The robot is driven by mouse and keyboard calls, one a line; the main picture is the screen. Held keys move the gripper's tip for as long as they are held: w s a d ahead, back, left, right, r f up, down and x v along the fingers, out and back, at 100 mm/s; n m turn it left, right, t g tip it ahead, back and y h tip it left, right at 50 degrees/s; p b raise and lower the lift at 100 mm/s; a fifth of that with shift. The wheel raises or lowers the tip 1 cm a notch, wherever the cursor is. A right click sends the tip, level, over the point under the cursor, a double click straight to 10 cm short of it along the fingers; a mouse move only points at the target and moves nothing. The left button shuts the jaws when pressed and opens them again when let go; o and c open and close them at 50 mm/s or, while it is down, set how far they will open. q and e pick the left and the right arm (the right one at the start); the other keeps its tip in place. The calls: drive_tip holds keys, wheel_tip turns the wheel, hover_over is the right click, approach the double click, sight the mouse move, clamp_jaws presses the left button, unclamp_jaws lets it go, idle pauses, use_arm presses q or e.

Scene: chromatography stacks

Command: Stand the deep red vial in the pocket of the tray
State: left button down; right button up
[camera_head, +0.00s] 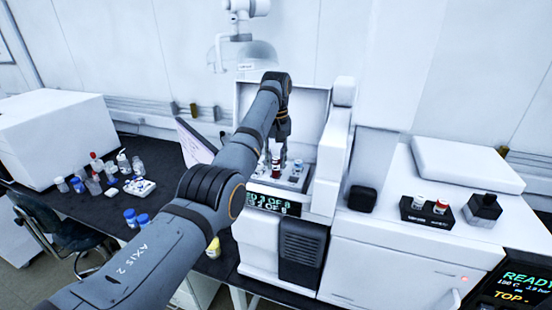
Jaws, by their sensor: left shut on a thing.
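My left gripper (281,148) points down over the tray area of the white instrument. The tray (293,181) is a small grey piece on the instrument's ledge, just below and beside the vial. A small vial or peg (298,164) stands at its right. The pocket itself is too small to make out, and I cannot tell whether the vial's foot touches the tray. My right gripper is not in view.
A white instrument tower (335,145) rises close to the right of the tray. A black holder (427,214) with white and red-topped vials sits on the right-hand machine. Several bottles (97,165) stand on the dark bench at left. A screen panel (194,142) leans behind my arm.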

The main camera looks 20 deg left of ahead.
sight(276, 168)
use_arm(q)
drive_tip(key=shift+f+b, duration=0.3)
drive_tip(key=shift+f, duration=0.6)
drive_tip(key=shift+f, duration=0.1)
drive_tip(key=shift+f, duration=0.55)
drive_tip(key=c, duration=1.1)
unclamp_jaws()
drive_tip(key=shift+o, duration=0.2)
drive_tip(key=o, duration=0.4)
